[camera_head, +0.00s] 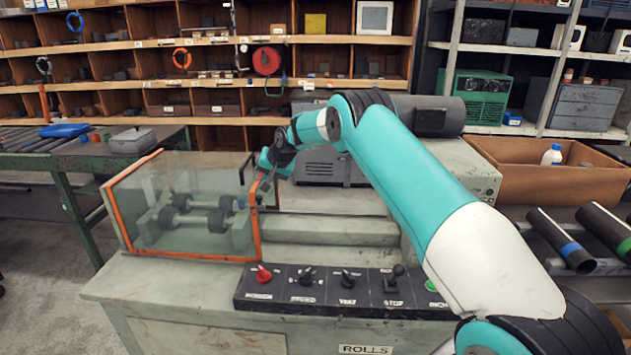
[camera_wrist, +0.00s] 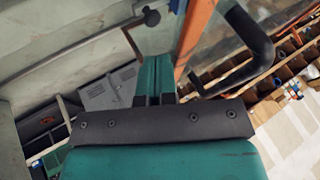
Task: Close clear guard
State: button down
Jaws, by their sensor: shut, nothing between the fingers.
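The clear guard (camera_head: 182,207) is a see-through box with an orange frame at the left of the machine in the head view. Dark rollers (camera_head: 196,215) show through its panels. My gripper (camera_head: 266,182) is at the guard's right end, beside the orange upright. In the wrist view the fingers (camera_wrist: 157,68) are together and empty, close to the guard's orange edge (camera_wrist: 196,32). A black bar handle (camera_wrist: 250,42) is right of the fingers there, apart from them. Whether a finger touches the frame I cannot tell.
The machine bed (camera_head: 325,229) right of the guard is bare. A control panel (camera_head: 345,291) with knobs runs along the front. A cardboard box (camera_head: 540,178) and banded pipes (camera_head: 560,242) are at the right. A roller table (camera_head: 95,150) stands behind left.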

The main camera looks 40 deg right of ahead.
aim_at(254, 178)
jog(key=w+a, duration=0.2)
jog(key=shift+a, duration=0.3)
jog(key=shift+w+a+r, duration=0.1)
jog(key=shift+a, duration=0.1)
